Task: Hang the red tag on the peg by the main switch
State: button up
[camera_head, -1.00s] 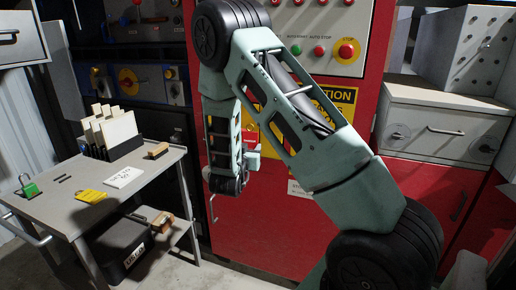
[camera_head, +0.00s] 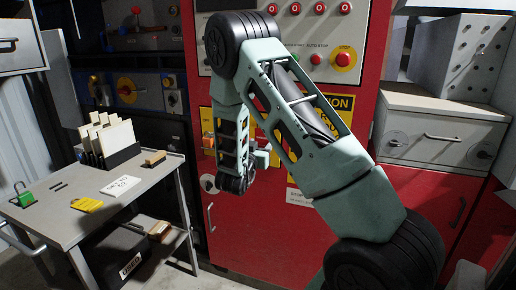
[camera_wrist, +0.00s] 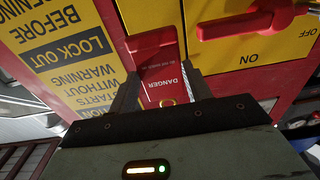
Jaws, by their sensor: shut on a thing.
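The red tag (camera_wrist: 162,78), printed DANGER, is in the wrist view between the two fingers of my gripper (camera_wrist: 160,88). The gripper is shut on it. The main switch, a yellow plate (camera_wrist: 252,50) marked ON and OFF with a red handle (camera_wrist: 245,24), is just beyond and right of the tag. I cannot make out the peg. In the head view my gripper (camera_head: 262,160) is small, in front of the red cabinet (camera_head: 270,225), and the tag cannot be made out.
A yellow warning label (camera_wrist: 62,50) lies left of the tag. At left in the head view a grey table (camera_head: 50,225) holds a green padlock (camera_head: 22,196), a yellow tag (camera_head: 87,204), a white card (camera_head: 120,186) and a card rack (camera_head: 110,160). A drawer unit (camera_head: 440,130) stands at right.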

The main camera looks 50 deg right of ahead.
aim_at(262, 144)
jog(key=shift+f+x, duration=0.15)
jog(key=shift+x, duration=0.8)
jog(key=shift+f+x, duration=0.15)
jog(key=shift+x, duration=0.85)
jog(key=shift+w+d, duration=0.15)
jog(key=shift+d, duration=0.3)
jog(key=shift+c, duration=0.8)
jog(key=shift+d+f, duration=0.15)
jog(key=shift+c, duration=1)
jog(key=shift+w+d+f+b, duration=0.25)
jog(key=shift+d+f+b, duration=0.15)
jog(key=shift+b, duration=0.2)
jog(key=o, duration=1.4)
jog(key=shift+c, duration=0.2)
